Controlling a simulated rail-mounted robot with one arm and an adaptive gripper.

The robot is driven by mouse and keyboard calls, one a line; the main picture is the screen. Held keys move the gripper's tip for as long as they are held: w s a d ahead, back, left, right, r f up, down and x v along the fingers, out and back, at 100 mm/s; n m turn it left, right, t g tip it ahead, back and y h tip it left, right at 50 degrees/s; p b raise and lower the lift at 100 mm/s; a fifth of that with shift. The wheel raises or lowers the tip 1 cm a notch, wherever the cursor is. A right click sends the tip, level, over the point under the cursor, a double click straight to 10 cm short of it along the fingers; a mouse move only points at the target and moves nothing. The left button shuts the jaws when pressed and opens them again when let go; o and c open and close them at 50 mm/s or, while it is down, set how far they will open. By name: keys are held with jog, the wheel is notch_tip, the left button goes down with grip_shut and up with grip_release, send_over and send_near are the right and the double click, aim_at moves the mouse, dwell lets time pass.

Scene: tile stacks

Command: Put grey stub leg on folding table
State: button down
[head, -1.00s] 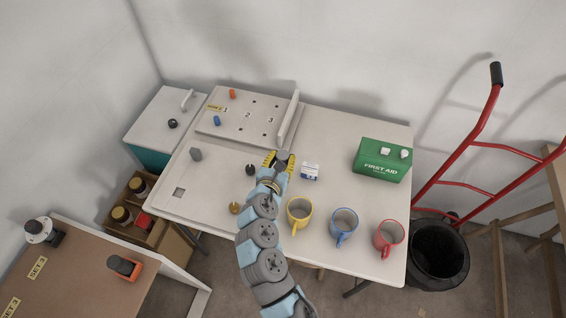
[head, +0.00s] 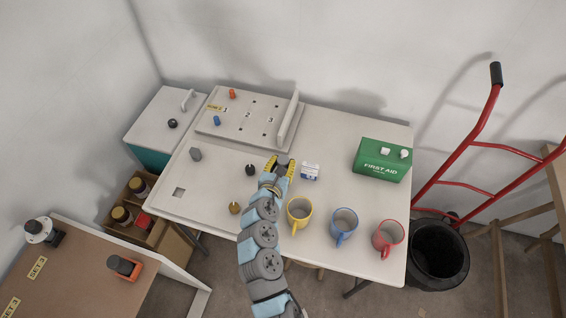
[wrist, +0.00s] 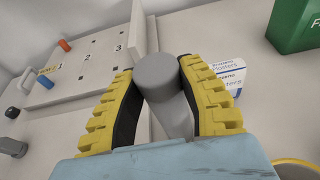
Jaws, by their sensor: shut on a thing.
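The grey stub leg (wrist: 162,75) is a plain cylinder with a round end, held between my yellow-and-black fingers in the wrist view. My gripper (head: 280,167) is shut on it over the white folding table (head: 335,115), left of the small white-and-blue box. In the head view the leg is hard to make out between the fingers. I cannot tell whether it touches the tabletop.
A board (head: 245,120) with numbered holes and an upright panel (head: 289,118) stands behind my gripper. The small box (head: 310,171) and yellow mug (head: 299,212) are close on the right.

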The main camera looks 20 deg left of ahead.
jog(key=shift+f, duration=0.2)
jog(key=c, duration=0.7)
grip_release()
jog(key=shift+r, duration=0.15)
jog(key=shift+r, duration=0.1)
jog(key=shift+b+v, duration=0.5)
jog(key=shift+v, duration=5.45)
